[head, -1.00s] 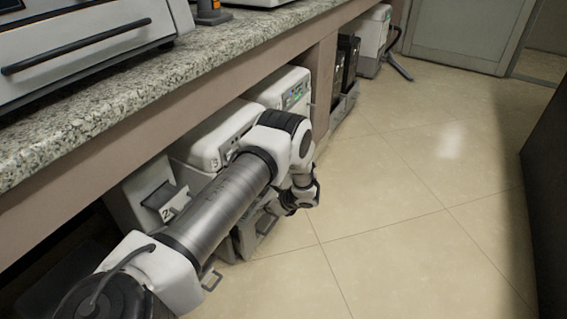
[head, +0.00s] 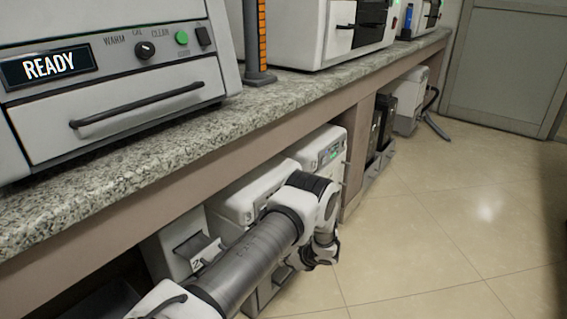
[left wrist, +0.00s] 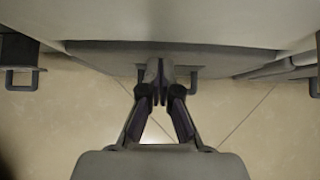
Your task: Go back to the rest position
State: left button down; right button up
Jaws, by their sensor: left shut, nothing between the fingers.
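My left arm comes in from the lower left of the head view and reaches along the front of the counter. My left gripper (left wrist: 160,92) shows in the left wrist view with its dark fingers together and nothing between them. It hangs over the tiled floor, close to a grey front surface (left wrist: 210,58). In the head view the left gripper is small and partly hidden at the end of the arm, below counter height. My right gripper is not in view.
A granite counter (head: 130,138) carries a machine whose display reads READY (head: 50,66). White units (head: 250,188) stand under the counter, beside my arm. In the left wrist view a handle (left wrist: 22,80) sticks out at the left. The tiled floor (head: 450,215) at the right is clear.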

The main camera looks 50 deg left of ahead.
pick_arm(q)
jog(key=d+f+p+v, duration=0.1)
jog(key=p+v, duration=0.3)
jog(key=v, duration=0.8)
jog(key=shift+w+d+p, duration=0.15)
jog(key=shift+d+p, duration=0.05)
jog(key=shift+p, duration=0.1)
